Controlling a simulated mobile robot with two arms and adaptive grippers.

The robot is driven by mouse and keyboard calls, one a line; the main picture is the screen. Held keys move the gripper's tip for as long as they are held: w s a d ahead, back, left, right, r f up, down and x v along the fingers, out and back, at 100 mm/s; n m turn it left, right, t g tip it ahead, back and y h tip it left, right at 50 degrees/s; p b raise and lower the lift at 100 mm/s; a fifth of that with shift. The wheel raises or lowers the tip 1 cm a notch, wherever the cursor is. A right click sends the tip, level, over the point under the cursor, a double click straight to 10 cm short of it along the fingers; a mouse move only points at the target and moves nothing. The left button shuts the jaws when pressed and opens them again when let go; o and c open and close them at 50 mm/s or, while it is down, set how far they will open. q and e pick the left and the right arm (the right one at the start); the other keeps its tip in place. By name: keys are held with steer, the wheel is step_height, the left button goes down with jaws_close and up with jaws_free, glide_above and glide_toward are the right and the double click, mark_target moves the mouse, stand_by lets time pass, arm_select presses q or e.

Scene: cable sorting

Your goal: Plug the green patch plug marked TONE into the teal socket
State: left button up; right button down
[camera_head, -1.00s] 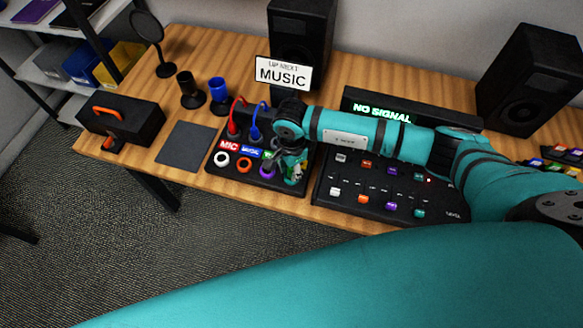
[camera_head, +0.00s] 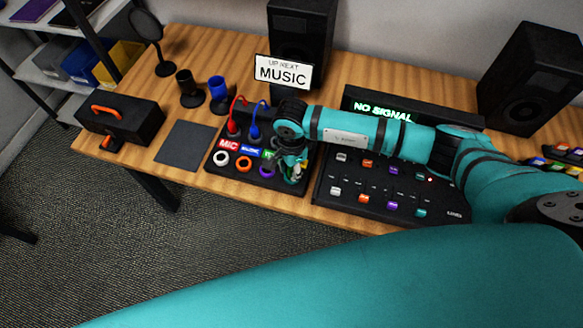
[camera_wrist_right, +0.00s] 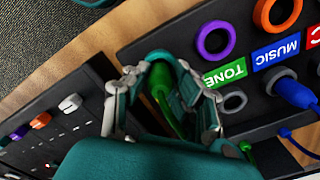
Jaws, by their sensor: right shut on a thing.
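My right gripper (camera_head: 296,168) hangs over the right end of the black patch box. In the right wrist view its fingers (camera_wrist_right: 165,92) are shut on the green plug (camera_wrist_right: 163,90). The green TONE label (camera_wrist_right: 225,73) lies beside it on the box, with an empty grey hole (camera_wrist_right: 233,102) near it. The teal socket's ring (camera_wrist_right: 160,56) shows just past the fingertips, and its edge shows in the head view (camera_head: 290,181). The fingers hide much of the plug and socket, so I cannot tell whether the plug is inside it. My left gripper is not in view.
The patch box also has white, orange and purple (camera_wrist_right: 216,40) sockets. A red plug (camera_head: 232,128) and a blue plug (camera_head: 254,131) stand in it. A black mixer (camera_head: 330,205) lies close on the right. A NO SIGNAL display (camera_head: 385,108) stands behind. A grey pad (camera_head: 185,144) lies left.

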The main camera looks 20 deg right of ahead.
steer(key=c, duration=0.6)
jaws_free()
steer(key=shift+o, duration=0.2)
steer(key=shift+r+p, duration=2.05)
steer(key=shift+r, duration=1.45)
